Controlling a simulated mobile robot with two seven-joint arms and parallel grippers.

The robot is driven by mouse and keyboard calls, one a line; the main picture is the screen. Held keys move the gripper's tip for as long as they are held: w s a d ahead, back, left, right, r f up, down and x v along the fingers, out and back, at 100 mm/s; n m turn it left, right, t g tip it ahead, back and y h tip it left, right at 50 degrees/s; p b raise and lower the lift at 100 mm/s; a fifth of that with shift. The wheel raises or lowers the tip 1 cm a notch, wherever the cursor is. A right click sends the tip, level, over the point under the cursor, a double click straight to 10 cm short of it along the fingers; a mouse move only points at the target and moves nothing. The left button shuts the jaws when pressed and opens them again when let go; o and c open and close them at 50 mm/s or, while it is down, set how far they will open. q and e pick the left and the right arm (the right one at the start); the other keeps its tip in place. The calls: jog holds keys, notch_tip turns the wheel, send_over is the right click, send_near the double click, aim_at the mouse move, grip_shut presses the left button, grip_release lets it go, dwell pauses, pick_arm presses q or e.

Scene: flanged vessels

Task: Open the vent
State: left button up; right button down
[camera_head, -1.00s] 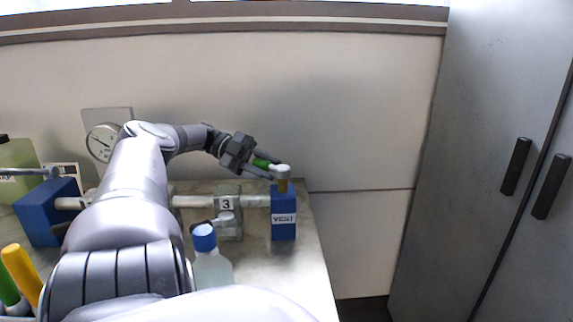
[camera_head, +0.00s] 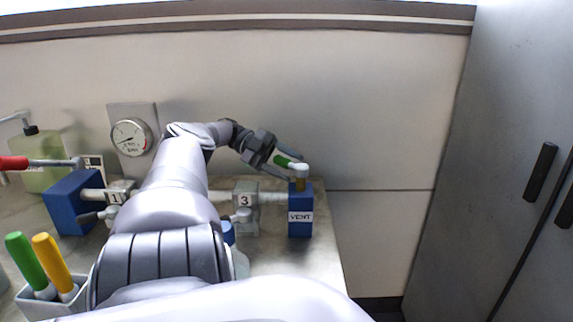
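The vent is a blue block (camera_head: 301,222) labelled VENT at the right end of the pipe run. A brass stem rises from its top to a white hub (camera_head: 299,168), from which a green lever handle (camera_head: 282,160) points up and left. My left gripper (camera_head: 291,165) is at this handle, with one finger on each side of it. I cannot tell whether the fingers press on it. My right gripper is not in view.
A round gauge (camera_head: 131,137) hangs on the wall. A block marked 3 (camera_head: 245,201) stands left of the vent. A red handle (camera_head: 13,163) and a holder (camera_head: 47,305) with green and yellow handles are at left. My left arm partly hides a blue-capped bottle (camera_head: 229,236).

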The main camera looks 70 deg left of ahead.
pick_arm(q)
jog(key=r+p, duration=0.3)
jog(key=r, duration=0.1)
jog(key=r+p, duration=0.3)
jog(key=r, duration=0.2)
jog(key=shift+w+a+r, duration=0.1)
jog(key=shift+a+r, duration=0.1)
jog(key=shift+r, duration=0.1)
notch_tip(320, 180, up, 10)
jog(key=shift+d+r+b, duration=0.2)
jog(key=shift+b, duration=0.1)
jog(key=shift+d+f, duration=0.1)
